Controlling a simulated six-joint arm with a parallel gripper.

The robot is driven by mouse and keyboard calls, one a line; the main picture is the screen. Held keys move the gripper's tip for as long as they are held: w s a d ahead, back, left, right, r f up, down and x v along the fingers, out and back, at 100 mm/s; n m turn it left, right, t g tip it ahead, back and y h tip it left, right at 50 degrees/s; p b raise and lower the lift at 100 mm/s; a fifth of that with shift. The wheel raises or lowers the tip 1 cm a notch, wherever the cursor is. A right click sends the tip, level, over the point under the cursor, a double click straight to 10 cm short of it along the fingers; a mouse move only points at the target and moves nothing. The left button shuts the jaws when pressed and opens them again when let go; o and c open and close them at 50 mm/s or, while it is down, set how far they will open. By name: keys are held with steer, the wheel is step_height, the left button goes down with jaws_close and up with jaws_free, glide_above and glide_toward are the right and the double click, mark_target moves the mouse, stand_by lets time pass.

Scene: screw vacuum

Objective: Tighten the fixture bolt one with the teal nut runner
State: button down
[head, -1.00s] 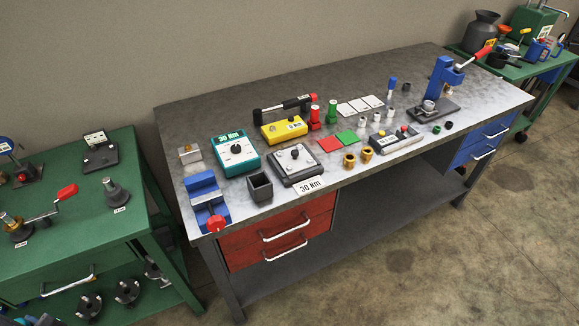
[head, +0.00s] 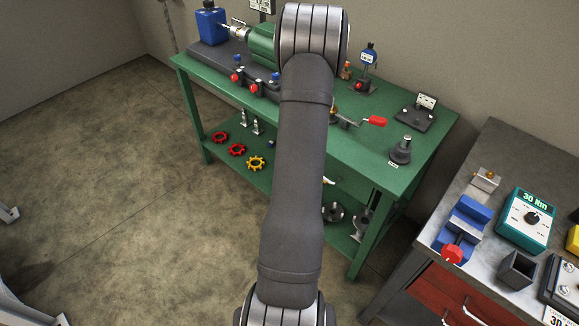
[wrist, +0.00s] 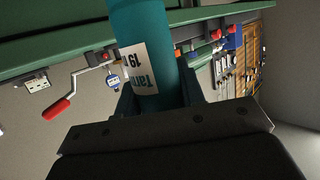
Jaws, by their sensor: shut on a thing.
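In the wrist view my gripper (wrist: 158,98) is shut on a teal cylinder, which I take to be the teal nut runner (wrist: 143,28). A white label with "19" faces the camera, and the tool's far end is cut off at the top. In the head view my arm hides the gripper and the tool. The grey fixture plate (head: 562,289) with bolts lies on the grey bench at the right edge, partly cut off. I cannot tell which bolt is number one. A teal "30 Nm" box (head: 525,219) with a black dial stands behind it.
The green bench (head: 345,165) carries a lathe-like machine (head: 262,42), a red-handled crank (head: 376,122) and a grey conical stand (head: 401,150). A blue vise (head: 464,222) and dark open box (head: 517,270) stand on the grey bench.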

steer(key=w+d+r+m+h, duration=0.1)
steer(key=w+d+r+h, duration=0.15)
steer(key=d+r, duration=0.55)
steer(key=s+d+r+m+g+h, duration=0.1)
steer(key=d+r+m+h, duration=0.1)
steer(key=d+r, duration=0.45)
steer(key=s+d+r+m+g+h, duration=0.15)
steer(key=d+r, duration=0.25)
steer(key=d, duration=0.6)
steer(key=s+d+r+m+g+h, duration=0.1)
steer(key=s+d+m+g+h, duration=0.15)
steer(key=s+d, duration=0.55)
steer(key=s+d+r+m+g+h, duration=0.1)
steer(key=s+d+m+h, duration=0.2)
steer(key=s+d, duration=0.55)
steer(key=s+d+r+m+g, duration=0.1)
steer(key=s+d, duration=0.4)
steer(key=s, duration=0.6)
steer(key=s+d+m+g+h, duration=0.1)
steer(key=s+d+m+g, duration=0.3)
steer(key=s, duration=0.7)
steer(key=s+d+r+m+g+h, duration=0.1)
steer(key=s+d+m+g, duration=0.1)
steer(key=s+d, duration=0.6)
steer(key=s+g, duration=0.1)
steer(key=s, duration=0.2)
steer(key=shift+d+r+m+g, duration=0.25)
steer(key=shift+r+m+g, duration=0.05)
steer(key=shift+r, duration=0.05)
steer(key=shift+h, duration=0.25)
